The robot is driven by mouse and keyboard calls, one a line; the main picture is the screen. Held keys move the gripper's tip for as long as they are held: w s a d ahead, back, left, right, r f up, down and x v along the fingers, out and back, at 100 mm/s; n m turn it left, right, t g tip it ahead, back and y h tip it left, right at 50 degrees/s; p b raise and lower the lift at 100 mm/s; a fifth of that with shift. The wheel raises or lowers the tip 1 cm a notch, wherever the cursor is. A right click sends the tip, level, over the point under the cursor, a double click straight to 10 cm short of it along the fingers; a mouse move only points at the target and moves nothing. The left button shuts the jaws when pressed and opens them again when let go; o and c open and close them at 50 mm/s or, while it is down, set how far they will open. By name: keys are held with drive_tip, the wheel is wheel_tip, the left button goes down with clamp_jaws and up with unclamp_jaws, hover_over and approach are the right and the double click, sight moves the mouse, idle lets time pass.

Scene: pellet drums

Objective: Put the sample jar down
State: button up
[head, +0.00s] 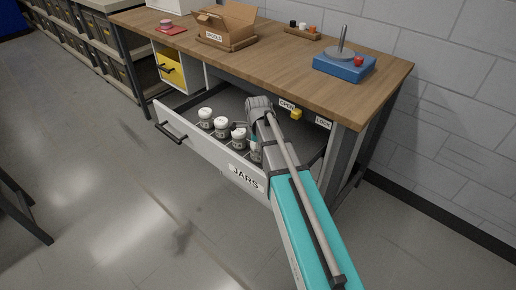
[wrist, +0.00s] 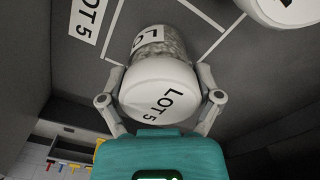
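The sample jar (wrist: 160,85) has a white lid marked "LOT 5" and a clear body with grey contents. In the wrist view it sits between the two fingers of my gripper (wrist: 160,90), which touch it on both sides. Its base is at or just above the dark drawer floor; I cannot tell if it touches. A floor label "LOT 5" (wrist: 86,20) lies left of it, near white dividing lines. In the head view the open drawer (head: 205,155), marked "JARS", holds the jar near its right end, mostly hidden by my arm.
Other white-lidded jars (head: 205,115) stand in a row to the left in the drawer; one lid (wrist: 285,8) shows close by in the wrist view. The workbench top (head: 270,62) overhangs the drawer's back. A yellow block (head: 296,114) sits between "OPEN" and "LOCK" signs.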

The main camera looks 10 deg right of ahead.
drive_tip(key=shift+o, duration=0.6)
drive_tip(key=shift+r, duration=0.2)
wheel_tip(320, 180, up, 12)
drive_tip(key=p, duration=1.2)
idle(0.6)
drive_tip(key=shift+s+n, duration=0.7)
drive_tip(key=shift+n, duration=0.1)
drive_tip(key=s+n, duration=1.4)
drive_tip(key=n, duration=0.6)
drive_tip(key=shift+s, duration=0.35)
